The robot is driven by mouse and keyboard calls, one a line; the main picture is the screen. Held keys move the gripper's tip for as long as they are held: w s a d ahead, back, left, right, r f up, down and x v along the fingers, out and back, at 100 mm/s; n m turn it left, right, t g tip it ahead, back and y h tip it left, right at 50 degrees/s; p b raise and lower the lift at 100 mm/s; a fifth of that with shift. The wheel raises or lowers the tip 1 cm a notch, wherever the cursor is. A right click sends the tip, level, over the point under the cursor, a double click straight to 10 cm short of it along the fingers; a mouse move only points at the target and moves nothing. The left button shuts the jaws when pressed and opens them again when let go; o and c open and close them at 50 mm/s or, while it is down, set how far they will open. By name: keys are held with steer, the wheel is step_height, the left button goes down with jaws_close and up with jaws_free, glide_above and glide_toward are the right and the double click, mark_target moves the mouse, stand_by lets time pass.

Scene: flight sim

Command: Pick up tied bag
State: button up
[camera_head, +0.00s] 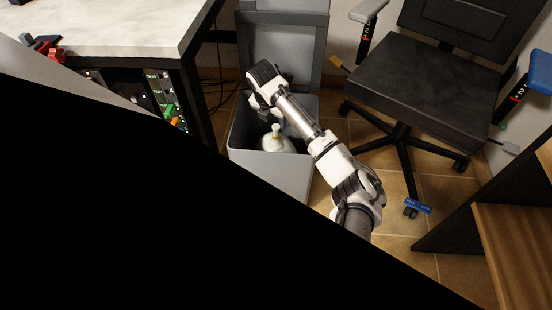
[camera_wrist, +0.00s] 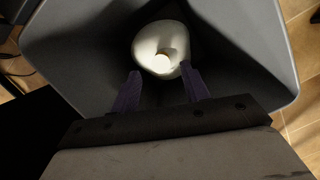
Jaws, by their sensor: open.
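The tied bag (camera_head: 276,141) is white and rounded with a narrow upright neck. It sits inside the open grey bin (camera_head: 273,172). Nothing is held. In the head view my arm reaches over the bin, and the fingers are hard to make out.
The bin walls (camera_wrist: 75,58) surround the bag, and the raised bin lid (camera_head: 290,45) stands behind. A desk (camera_head: 120,25) is to the left. A black office chair (camera_head: 425,85) stands to the right on the tiled floor. A wooden cabinet (camera_head: 515,240) is at lower right.

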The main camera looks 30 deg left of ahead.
steer(key=x, duration=0.3)
steer(key=b+x, duration=0.1)
steer(key=x, duration=0.1)
steer(key=b+x, duration=0.1)
steer(key=x, duration=0.2)
steer(key=shift+s+f+b, duration=0.2)
steer(key=shift+b, duration=0.2)
jaws_close()
steer(key=shift+r, duration=0.1)
stand_by(0.9)
